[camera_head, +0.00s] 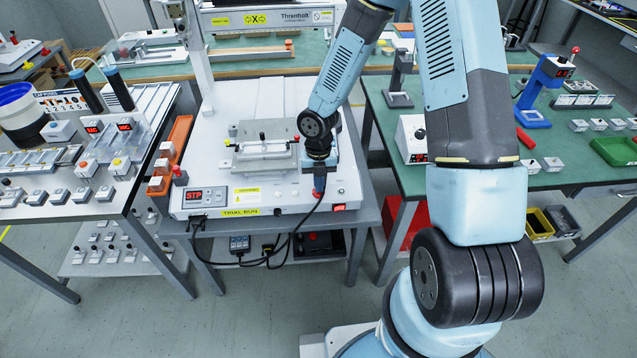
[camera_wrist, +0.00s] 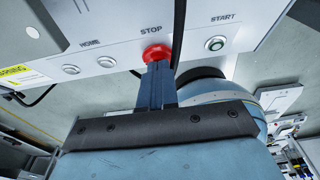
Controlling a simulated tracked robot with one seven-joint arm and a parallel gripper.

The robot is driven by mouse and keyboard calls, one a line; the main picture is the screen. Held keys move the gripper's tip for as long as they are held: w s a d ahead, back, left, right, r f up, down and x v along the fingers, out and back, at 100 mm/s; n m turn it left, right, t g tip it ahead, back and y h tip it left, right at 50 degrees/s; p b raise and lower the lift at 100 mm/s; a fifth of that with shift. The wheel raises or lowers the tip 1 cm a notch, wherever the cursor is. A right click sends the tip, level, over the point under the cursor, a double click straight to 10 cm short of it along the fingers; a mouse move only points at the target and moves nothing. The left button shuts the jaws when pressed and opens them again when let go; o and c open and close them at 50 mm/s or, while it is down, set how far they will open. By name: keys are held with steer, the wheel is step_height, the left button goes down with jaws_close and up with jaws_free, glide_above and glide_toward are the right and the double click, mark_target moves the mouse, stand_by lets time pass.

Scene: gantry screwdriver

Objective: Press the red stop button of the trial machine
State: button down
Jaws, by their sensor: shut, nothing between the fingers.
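The trial machine (camera_head: 330,203) is a white bench unit with a yellow "TRIAL RUN" label on its front and a small display reading "STP" in red. Contact looks likely, but I cannot tell how far the button is pushed in. In the head view, my gripper (camera_head: 319,187) is at the machine's front edge.
A black cable (camera_head: 306,215) hangs from the machine's front near my gripper. A red-topped knob (camera_head: 180,176) stands at the machine's left front corner. A bench with white modules (camera_head: 60,197) is on the left. A green bench (camera_head: 385,160) is on the right.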

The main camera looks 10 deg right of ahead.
mark_target(319, 197)
steer(key=shift+d+f, duration=0.1)
steer(key=shift+f, duration=0.05)
steer(key=r, duration=0.2)
steer(key=s+r, duration=0.1)
steer(key=shift+s+r, duration=0.15)
steer(key=shift+r, duration=0.25)
step_height(319, 197, up, 10)
steer(key=w, duration=0.1)
steer(key=shift+w, duration=0.15)
steer(key=s+d+r+m+t+h, duration=0.1)
steer(key=s+d+r+m+t, duration=0.15)
steer(key=d+r+m, duration=0.45)
steer(key=s+d+r+m+t+h, duration=0.1)
steer(key=s+d+r+m, duration=0.25)
steer(key=r+m, duration=0.7)
steer(key=s+d+r+m+t+y, duration=0.2)
steer(key=s+d+r+m, duration=0.3)
steer(key=s+r+m, duration=0.7)
steer(key=s+m+t, duration=0.1)
steer(key=m, duration=0.5)
steer(key=shift+d, duration=0.3)
